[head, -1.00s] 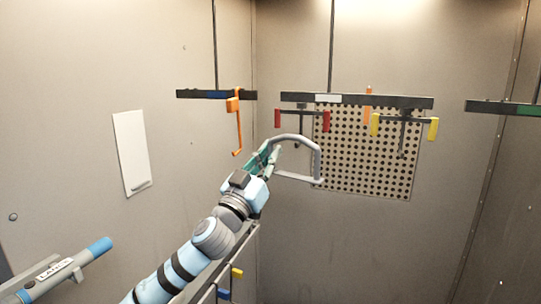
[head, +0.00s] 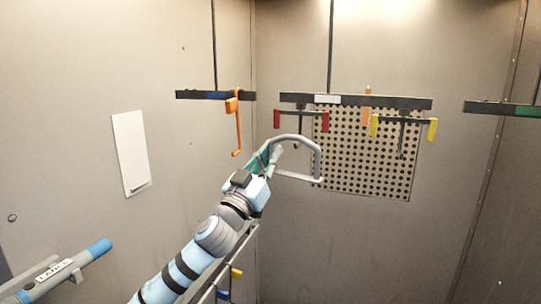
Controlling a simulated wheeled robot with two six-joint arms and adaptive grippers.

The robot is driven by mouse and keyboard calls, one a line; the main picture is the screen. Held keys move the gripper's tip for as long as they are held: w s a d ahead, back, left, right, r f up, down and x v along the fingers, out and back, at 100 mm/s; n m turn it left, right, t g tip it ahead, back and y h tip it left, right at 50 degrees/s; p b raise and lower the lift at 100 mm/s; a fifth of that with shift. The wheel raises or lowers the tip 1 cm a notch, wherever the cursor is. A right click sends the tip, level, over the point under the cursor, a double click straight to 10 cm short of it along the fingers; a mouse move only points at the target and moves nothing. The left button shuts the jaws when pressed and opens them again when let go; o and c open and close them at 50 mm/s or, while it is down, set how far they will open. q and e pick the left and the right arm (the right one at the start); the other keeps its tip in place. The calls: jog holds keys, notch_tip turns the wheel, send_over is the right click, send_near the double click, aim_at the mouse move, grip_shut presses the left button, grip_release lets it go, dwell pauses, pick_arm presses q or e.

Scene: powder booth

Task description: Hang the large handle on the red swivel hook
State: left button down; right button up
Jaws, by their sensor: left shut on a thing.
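The large handle (head: 318,160), a grey bent bar, is held in the air in front of the back wall. My left gripper (head: 270,156) is shut on its left part. The red swivel hook (head: 302,118) hangs under the middle bar, with a red block at each end of its crosspiece and a dark stem in the middle. The handle's top is a little below the red hook in the picture, and a gap shows between them. How far apart they are in depth I cannot tell. My right gripper is not in view.
The middle bar (head: 350,101) also carries a yellow swivel hook (head: 403,120) and an orange piece. An orange hook (head: 237,130) hangs from the left bar (head: 190,95). A perforated panel (head: 365,165) is behind. A blue-ended tool (head: 98,248) is at lower left.

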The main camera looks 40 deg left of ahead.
pick_arm(q)
jog(key=w+p, duration=0.1)
jog(key=w, duration=0.1)
jog(key=w+a, duration=0.1)
jog(key=shift+w+a+p, duration=0.1)
jog(key=shift+w+p, duration=0.25)
jog(key=shift+f, duration=0.1)
dwell(0.6)
jog(key=shift+f+b, duration=0.65)
jog(key=shift+b, duration=0.2)
jog(key=c, duration=1.6)
grip_release()
